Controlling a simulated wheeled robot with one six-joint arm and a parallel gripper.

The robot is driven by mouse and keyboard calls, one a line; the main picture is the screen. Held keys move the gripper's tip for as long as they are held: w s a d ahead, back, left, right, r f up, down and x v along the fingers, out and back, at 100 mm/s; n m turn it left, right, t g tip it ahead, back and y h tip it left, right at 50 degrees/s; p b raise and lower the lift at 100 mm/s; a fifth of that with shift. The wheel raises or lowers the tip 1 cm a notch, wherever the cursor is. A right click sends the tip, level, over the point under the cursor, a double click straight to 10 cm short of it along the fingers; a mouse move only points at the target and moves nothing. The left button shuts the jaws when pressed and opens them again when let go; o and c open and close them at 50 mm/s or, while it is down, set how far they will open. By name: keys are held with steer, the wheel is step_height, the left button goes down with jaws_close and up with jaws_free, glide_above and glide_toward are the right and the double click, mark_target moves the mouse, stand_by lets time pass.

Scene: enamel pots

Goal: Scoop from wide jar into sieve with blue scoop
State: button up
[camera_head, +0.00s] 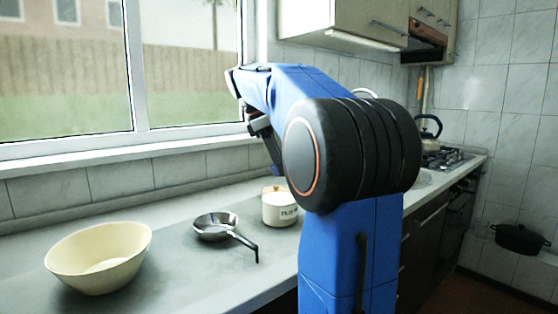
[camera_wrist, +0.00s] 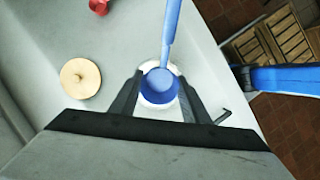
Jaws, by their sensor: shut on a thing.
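My gripper (camera_wrist: 160,80) is shut on the blue scoop (camera_wrist: 170,32). In the wrist view the scoop's long handle runs up the picture and its round end shows between my fingers. A white round rim, likely the wide jar, shows around that end; I cannot tell whether the scoop is inside it. In the head view a cream jar (camera_head: 281,210) with dark lettering stands on the counter below my gripper, and part of the blue scoop (camera_head: 272,152) hangs above it. A metal sieve (camera_head: 213,224) with a black hooked handle sits left of the jar. Its interior is unclear.
A large cream bowl (camera_head: 97,262) stands at the counter's left. A round wooden lid (camera_wrist: 80,78) lies on the counter in the wrist view, with a red object (camera_wrist: 99,6) beyond. A window is behind the counter. A kettle (camera_head: 428,130) and stove are at the far right.

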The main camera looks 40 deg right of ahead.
steer(key=shift+f+g+h, duration=0.7)
steer(key=shift+f+h, duration=0.1)
steer(key=shift+f, duration=4.3)
steer(key=shift+w+a+t+y, duration=0.5)
steer(key=shift+w+a+y, duration=0.05)
steer(key=shift+y, duration=0.05)
steer(key=shift+w, duration=0.1)
steer(key=shift+r, duration=0.1)
steer(key=shift+r, duration=0.15)
steer(key=shift+t+y, duration=0.6)
steer(key=shift+y, duration=0.1)
steer(key=shift+s+d+r, duration=0.2)
steer(key=shift+s+r, duration=0.05)
steer(key=shift+r, duration=0.8)
steer(key=shift+s+d+r, duration=0.2)
steer(key=shift+d+r, duration=0.05)
steer(key=shift+r, duration=0.75)
steer(key=shift+s+d+r, duration=0.2)
steer(key=shift+s+r, duration=0.05)
steer(key=shift+r, duration=0.8)
steer(key=shift+r+t+y, duration=0.5)
steer(key=shift+r, duration=0.85)
steer(key=shift+r+t+y, duration=0.5)
steer(key=shift+r, duration=0.85)
